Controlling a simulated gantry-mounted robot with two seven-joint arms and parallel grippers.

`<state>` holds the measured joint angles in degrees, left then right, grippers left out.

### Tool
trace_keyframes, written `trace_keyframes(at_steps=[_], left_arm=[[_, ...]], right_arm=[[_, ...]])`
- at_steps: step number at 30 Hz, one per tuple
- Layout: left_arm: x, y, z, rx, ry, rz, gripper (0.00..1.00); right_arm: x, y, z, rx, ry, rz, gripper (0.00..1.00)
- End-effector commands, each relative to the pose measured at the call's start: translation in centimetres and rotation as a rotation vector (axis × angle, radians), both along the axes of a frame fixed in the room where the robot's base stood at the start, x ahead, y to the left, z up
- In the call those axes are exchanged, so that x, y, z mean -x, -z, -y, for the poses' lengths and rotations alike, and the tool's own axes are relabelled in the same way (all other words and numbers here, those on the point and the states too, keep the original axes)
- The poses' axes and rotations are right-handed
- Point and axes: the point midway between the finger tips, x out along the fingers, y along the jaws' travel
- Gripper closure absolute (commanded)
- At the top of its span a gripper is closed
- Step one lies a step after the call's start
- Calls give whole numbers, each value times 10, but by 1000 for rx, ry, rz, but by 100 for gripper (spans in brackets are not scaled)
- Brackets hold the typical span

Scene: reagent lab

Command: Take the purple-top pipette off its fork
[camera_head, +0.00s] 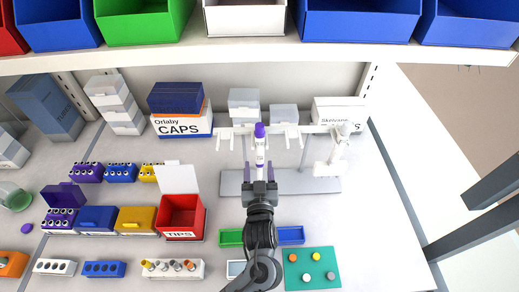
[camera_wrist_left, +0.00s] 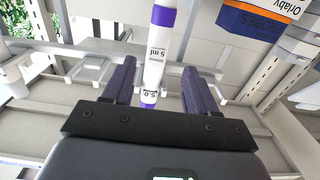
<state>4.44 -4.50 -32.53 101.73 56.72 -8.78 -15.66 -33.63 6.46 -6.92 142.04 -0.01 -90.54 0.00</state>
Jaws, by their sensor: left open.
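The purple-top pipette (camera_head: 260,142) is white with a purple cap and hangs upright at the rack (camera_head: 290,130), near its middle. The fork contact behind the pipette is hidden. My right gripper is in neither view.
A white pipette-like device (camera_head: 333,155) hangs at the rack's right end. An open red tips box (camera_head: 182,215) stands left of my arm. A green mat (camera_head: 312,268) with several coloured caps lies right of it. A shelf with bins (camera_head: 150,22) is above. The bench's right side is clear.

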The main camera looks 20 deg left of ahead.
Motion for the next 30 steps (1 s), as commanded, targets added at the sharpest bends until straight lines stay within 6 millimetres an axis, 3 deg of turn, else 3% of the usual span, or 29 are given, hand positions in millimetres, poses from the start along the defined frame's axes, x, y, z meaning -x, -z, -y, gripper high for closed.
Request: trace_keyframes(at_steps=[11, 21, 30], left_arm=[[-26, -1, -10, -3, 0, 0, 43], [-63, 1, -21, -2, 2, -1, 43], [-67, 1, -23, 1, 2, -2, 43]], right_arm=[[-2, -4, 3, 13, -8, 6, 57], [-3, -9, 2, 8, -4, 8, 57], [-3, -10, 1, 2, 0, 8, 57]])
